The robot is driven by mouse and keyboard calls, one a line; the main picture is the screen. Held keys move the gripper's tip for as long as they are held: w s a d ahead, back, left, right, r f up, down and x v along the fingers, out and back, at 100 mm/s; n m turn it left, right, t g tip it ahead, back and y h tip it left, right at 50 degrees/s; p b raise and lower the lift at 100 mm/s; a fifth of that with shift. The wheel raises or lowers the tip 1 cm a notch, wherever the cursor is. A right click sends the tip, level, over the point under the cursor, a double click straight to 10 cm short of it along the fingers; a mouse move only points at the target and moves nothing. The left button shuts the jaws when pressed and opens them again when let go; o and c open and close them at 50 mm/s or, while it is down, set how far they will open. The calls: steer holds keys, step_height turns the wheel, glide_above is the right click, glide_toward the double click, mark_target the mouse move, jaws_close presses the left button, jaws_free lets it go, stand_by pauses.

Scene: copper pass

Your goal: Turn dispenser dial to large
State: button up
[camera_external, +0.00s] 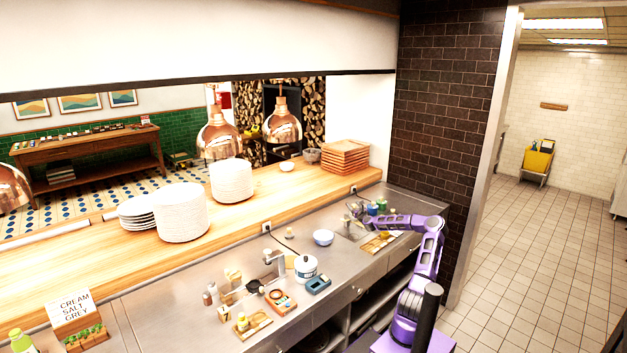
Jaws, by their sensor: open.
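My purple arm reaches left over the far right end of the steel counter (345,290). My gripper (358,213) is open there, small in the picture and close to several small items. I cannot tell whether it touches any of them. No dispenser dial can be made out clearly at this size. A white rounded vessel with dark trim (305,268) and a grey-blue device (318,284) stand mid-counter, left of my gripper. A silver upright fixture (276,262) stands behind them. I cannot tell which of these, if any, is the dispenser, nor its setting.
A white bowl (323,237) stands left of my gripper. Green and blue containers (377,206) and a wooden tray (378,243) are close to the arm. Plate stacks (182,213) and brown stacked trays (345,154) stand on the wooden shelf. A dark brick wall (450,110) rises behind the arm.

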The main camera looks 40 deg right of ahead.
steer(key=shift+x, duration=1)
jaws_close()
